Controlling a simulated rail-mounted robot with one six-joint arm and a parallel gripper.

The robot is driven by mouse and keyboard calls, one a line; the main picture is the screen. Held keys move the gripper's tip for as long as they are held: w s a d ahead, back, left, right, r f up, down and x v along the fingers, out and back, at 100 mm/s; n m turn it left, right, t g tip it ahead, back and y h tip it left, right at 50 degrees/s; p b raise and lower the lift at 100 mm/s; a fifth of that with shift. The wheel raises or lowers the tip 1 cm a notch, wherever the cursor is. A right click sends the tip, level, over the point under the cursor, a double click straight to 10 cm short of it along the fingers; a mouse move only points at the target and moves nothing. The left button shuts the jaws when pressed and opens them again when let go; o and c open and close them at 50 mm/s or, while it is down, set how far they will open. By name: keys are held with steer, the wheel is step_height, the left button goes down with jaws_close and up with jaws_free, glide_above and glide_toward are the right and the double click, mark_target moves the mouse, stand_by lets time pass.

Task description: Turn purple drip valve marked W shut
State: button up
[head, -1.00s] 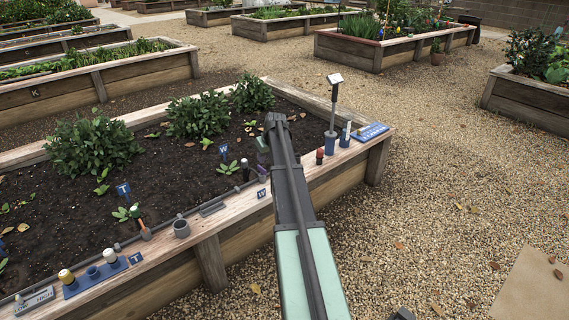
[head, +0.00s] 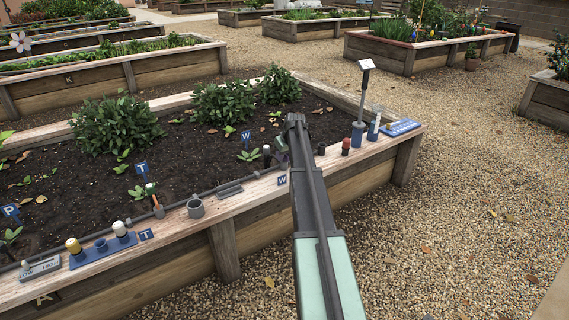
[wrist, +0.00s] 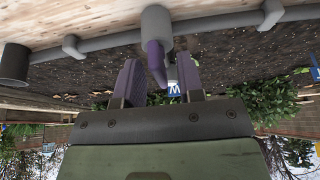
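The purple drip valve (wrist: 155,60) shows in the wrist view, its handle hanging from a grey round body on the grey pipe (wrist: 100,38). My gripper (wrist: 161,75) is open, with one finger on each side of the purple handle and a visible gap to each. A blue W marker (wrist: 174,89) shows behind the handle. In the head view my arm hides most of the valve and my fingertips. A blue W stake (head: 245,136) stands in the soil left of my arm, and a blue W plate (head: 282,180) sits on the bed's rim.
Leafy bushes (head: 223,104) grow behind the valve. Gravel in front is clear.

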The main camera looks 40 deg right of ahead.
steer(key=shift+r, duration=0.1)
jaws_close()
steer(key=shift+m, duration=0.3)
steer(key=m+h, duration=0.1)
steer(key=m, duration=0.2)
steer(key=shift+a+m+h, duration=0.1)
steer(key=shift+m+h, duration=0.2)
steer(key=m+g+h, duration=0.1)
steer(key=m, duration=0.3)
steer(key=shift+m+g, duration=0.3)
steer(key=shift+g, duration=0.1)
steer(key=m+g+h, duration=0.1)
steer(key=m, duration=0.3)
steer(key=shift+w, duration=0.15)
steer(key=m+g, duration=0.2)
steer(key=m, duration=0.3)
